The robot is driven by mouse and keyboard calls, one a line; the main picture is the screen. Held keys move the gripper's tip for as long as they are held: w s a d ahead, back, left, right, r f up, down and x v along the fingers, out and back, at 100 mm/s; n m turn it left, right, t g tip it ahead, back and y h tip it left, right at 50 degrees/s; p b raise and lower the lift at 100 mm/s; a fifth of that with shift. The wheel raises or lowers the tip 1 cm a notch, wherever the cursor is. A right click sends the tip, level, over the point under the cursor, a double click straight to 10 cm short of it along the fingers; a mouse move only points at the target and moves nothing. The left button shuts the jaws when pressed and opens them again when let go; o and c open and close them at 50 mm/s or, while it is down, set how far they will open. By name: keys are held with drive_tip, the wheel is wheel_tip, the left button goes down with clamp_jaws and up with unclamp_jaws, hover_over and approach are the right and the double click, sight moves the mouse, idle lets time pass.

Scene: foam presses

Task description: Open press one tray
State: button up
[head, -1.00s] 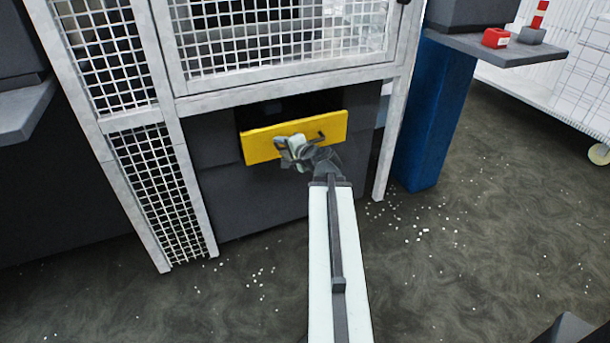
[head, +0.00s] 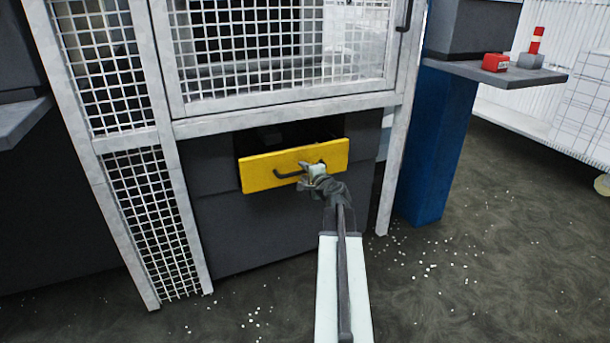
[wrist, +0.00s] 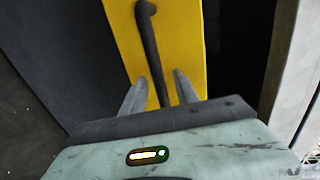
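The press tray has a yellow front panel (head: 262,177) with a dark bar handle (head: 288,174), low in the press under the mesh guard. A dark opening shows above the panel. My gripper (head: 312,168) is at the right part of the handle in the head view. In the wrist view, the handle (wrist: 152,50) runs between the two fingertips of my gripper (wrist: 158,80), against the yellow panel (wrist: 184,40). The fingers stand apart, with small gaps visible beside the bar. The far ends of the handle are partly hidden by my gripper.
White mesh guard panels (head: 285,105) stand above and left of the tray. The floor (head: 470,270) in front is mostly clear, with scattered white bits.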

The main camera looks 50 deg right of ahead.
drive_tip(key=shift+w, duration=0.1)
clamp_jaws()
drive_tip(key=shift+d, duration=0.15)
idle(1.3)
